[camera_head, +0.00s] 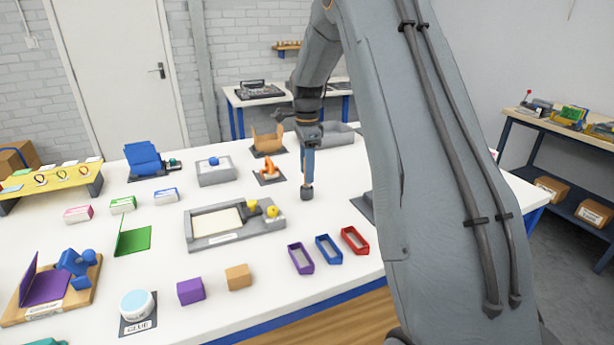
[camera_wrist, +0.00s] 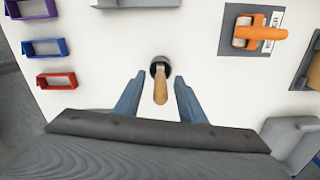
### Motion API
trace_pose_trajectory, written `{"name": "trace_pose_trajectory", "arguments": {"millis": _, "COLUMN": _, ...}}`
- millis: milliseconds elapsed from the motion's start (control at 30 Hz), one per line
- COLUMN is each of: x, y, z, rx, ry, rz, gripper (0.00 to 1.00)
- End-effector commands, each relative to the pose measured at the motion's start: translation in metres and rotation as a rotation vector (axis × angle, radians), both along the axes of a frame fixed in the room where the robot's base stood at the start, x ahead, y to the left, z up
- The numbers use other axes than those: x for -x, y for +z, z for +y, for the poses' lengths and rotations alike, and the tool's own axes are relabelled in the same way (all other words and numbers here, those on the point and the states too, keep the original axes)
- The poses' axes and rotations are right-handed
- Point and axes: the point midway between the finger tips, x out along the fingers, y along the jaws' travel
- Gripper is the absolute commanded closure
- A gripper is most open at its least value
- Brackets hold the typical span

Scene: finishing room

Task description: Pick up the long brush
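In the wrist view, a wooden handle (camera_wrist: 161,90), apparently the long brush, stands up from a small dark round holder (camera_wrist: 160,66) on the white table. No bristles show. My gripper (camera_wrist: 160,76) is open, with one blue finger on each side of the handle and white table visible in the gaps. Neither finger seems to touch it. In the head view, my gripper (camera_head: 308,180) points straight down just above the dark holder (camera_head: 307,193). The handle is hidden there behind a finger.
An orange-handled tool (camera_head: 268,169) on a dark mat lies left of my gripper. A grey tray (camera_head: 196,234) and purple, blue and red (camera_head: 355,240) open boxes stand in front. A grey bin (camera_head: 337,135) stands behind. Table around the holder is clear.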

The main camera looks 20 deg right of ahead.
Motion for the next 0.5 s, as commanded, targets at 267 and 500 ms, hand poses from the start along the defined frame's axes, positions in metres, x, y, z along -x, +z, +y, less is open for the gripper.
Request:
{"name": "trace_pose_trajectory", "arguments": {"millis": 267, "x": -0.0002, "y": -0.0002, "z": 0.0001, "rx": 0.000, "ry": 0.000, "rz": 0.000, "gripper": 0.80}}
{"name": "trace_pose_trajectory", "arguments": {"millis": 500, "x": -0.0002, "y": 0.0001, "z": 0.0000, "rx": 0.000, "ry": 0.000, "rz": -0.001, "gripper": 1.00}}
